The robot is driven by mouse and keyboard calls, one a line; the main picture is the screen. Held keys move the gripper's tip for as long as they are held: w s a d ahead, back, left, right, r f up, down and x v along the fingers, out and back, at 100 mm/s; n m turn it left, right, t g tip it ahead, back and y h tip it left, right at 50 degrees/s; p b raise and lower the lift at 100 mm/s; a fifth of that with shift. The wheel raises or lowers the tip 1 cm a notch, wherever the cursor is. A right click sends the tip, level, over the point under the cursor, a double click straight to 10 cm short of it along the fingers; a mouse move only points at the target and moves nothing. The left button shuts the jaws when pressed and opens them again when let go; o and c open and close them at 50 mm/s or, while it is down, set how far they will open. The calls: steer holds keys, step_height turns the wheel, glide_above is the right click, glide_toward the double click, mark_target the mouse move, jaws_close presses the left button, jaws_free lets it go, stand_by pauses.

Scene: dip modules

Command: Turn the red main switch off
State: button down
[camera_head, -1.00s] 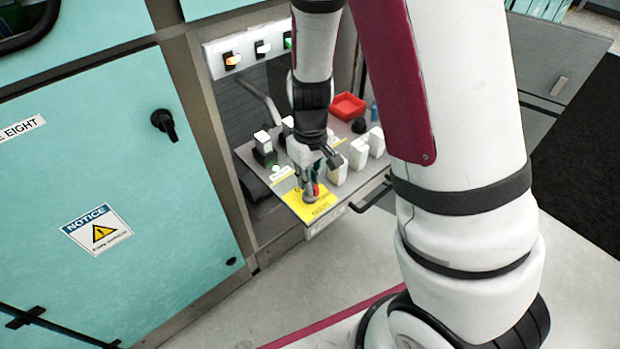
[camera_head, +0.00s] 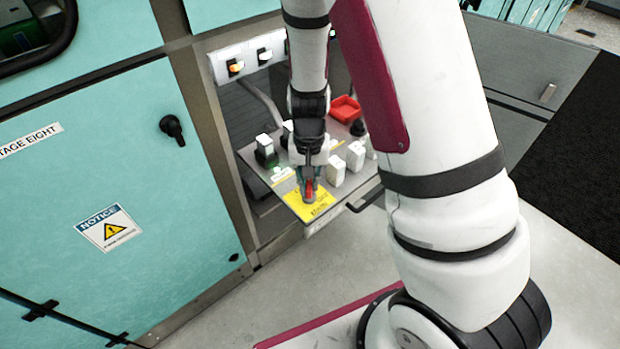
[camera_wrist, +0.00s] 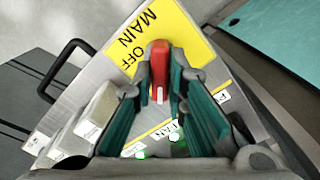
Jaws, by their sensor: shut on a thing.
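The red main switch (camera_wrist: 159,72) is a red handle on a yellow plate (camera_wrist: 168,34) marked MAIN and OFF in the wrist view. In the head view the switch (camera_head: 310,192) shows as a small red patch on the yellow plate (camera_head: 318,212) at the front corner of the panel. My gripper (camera_wrist: 160,85) points down over the plate, with its teal-padded fingers on both sides of the red handle, shut on it. It also shows in the head view (camera_head: 308,190). The base of the handle is partly hidden by the fingers.
White switches (camera_head: 355,156) stand beside the gripper on the sloping grey panel. A black switch (camera_head: 265,150), a red tray (camera_head: 346,109) and a dark bar handle (camera_head: 366,199) are near. Teal cabinet doors (camera_head: 90,185) stand to the left.

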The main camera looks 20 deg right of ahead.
mark_target(309, 183)
steer(key=m+p, duration=0.2)
steer(key=m, duration=0.3)
steer(key=shift+r+m, duration=0.1)
steer(key=shift+m, duration=0.2)
steer(key=shift+m+p, duration=0.95)
steer(key=shift+m, duration=0.95)
steer(key=shift+w, duration=0.1)
steer(key=c, duration=1.6)
jaws_free()
step_height(309, 183, up, 12)
